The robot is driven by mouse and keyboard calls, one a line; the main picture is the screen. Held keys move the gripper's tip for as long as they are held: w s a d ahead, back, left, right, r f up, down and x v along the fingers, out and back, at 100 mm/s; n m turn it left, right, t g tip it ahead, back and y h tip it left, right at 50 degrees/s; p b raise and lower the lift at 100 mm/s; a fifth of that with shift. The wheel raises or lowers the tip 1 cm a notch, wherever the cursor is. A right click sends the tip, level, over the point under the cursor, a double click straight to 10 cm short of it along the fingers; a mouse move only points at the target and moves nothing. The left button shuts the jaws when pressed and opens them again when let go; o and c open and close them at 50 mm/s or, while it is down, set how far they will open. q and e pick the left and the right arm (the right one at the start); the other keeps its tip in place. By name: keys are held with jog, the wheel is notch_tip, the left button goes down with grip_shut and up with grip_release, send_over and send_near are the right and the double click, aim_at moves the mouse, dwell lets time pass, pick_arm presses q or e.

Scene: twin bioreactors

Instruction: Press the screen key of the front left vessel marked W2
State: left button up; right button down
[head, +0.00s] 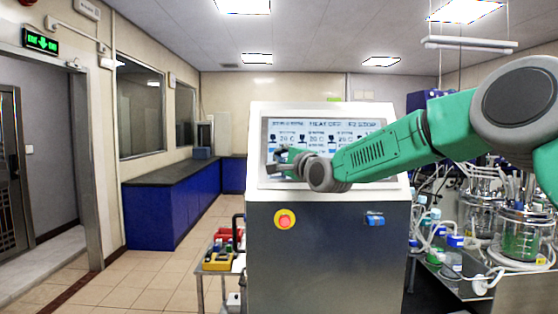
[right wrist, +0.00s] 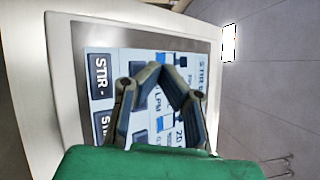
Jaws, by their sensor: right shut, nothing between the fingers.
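The control cabinet's screen (head: 345,128) faces me in the head view, with a heading row and several columns of readings and icons. My right gripper (head: 276,160) is in front of its lower left part, and my green right arm hides much of the lower screen. In the right wrist view the screen (right wrist: 100,120) appears turned on its side, with dark "STIR -" keys (right wrist: 101,75) at the left. The right gripper's fingertips (right wrist: 158,68) meet over the screen and hold nothing. Contact with the glass cannot be told. No W2 mark is legible. My left gripper is out of view.
The cabinet (head: 325,255) carries a red stop button (head: 285,219) and a blue switch (head: 374,219). Glass vessels (head: 522,232) with tubing and bottles (head: 451,262) stand on a bench at the right. A small cart (head: 218,265) is at the cabinet's left. Floor farther left is clear.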

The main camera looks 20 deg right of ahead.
jog(key=shift+w+d+f, duration=0.2)
jog(key=shift+w+d, duration=0.05)
jog(key=shift+d, duration=0.75)
jog(key=shift+a, duration=0.75)
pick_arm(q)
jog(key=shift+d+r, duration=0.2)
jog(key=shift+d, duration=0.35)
pick_arm(e)
jog(key=shift+d, duration=0.65)
jog(key=shift+a, duration=0.1)
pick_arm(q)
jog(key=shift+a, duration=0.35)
pick_arm(e)
jog(key=shift+w+a, duration=0.25)
jog(key=shift+a, duration=0.4)
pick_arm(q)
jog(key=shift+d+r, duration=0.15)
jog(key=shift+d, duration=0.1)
pick_arm(e)
jog(key=shift+w+d+f, duration=0.1)
jog(key=shift+d+f, duration=0.05)
jog(key=shift+d, duration=0.25)
